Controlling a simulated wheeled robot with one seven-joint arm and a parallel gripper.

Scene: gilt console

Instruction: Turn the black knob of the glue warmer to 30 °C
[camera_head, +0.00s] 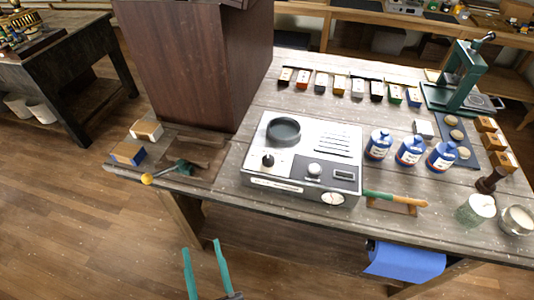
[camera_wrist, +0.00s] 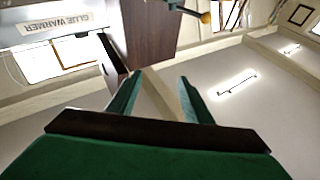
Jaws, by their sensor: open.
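The glue warmer (camera_head: 252,139) is a white and grey box on the wooden table, with a round dark well on top. Its black knob (camera_head: 268,160) sits at the front left of the top panel. A pale knob (camera_head: 314,169) and a small display (camera_head: 343,174) are to its right. The knob's setting is too small to read. My gripper (camera_head: 202,246) is open and empty, in front of the table edge, below and left of the warmer. In the wrist view its teal fingers (camera_wrist: 160,80) are apart, and the GLUE WARMER label (camera_wrist: 83,28) shows at upper left.
A tall brown cabinet (camera_head: 185,70) stands left of the warmer. A yellow-ended tool (camera_head: 147,178) overhangs the front edge. Blue-and-white bottles (camera_head: 411,151), a green-handled tool (camera_head: 385,197) and a green press (camera_head: 462,80) are to the right. Small blocks line the back.

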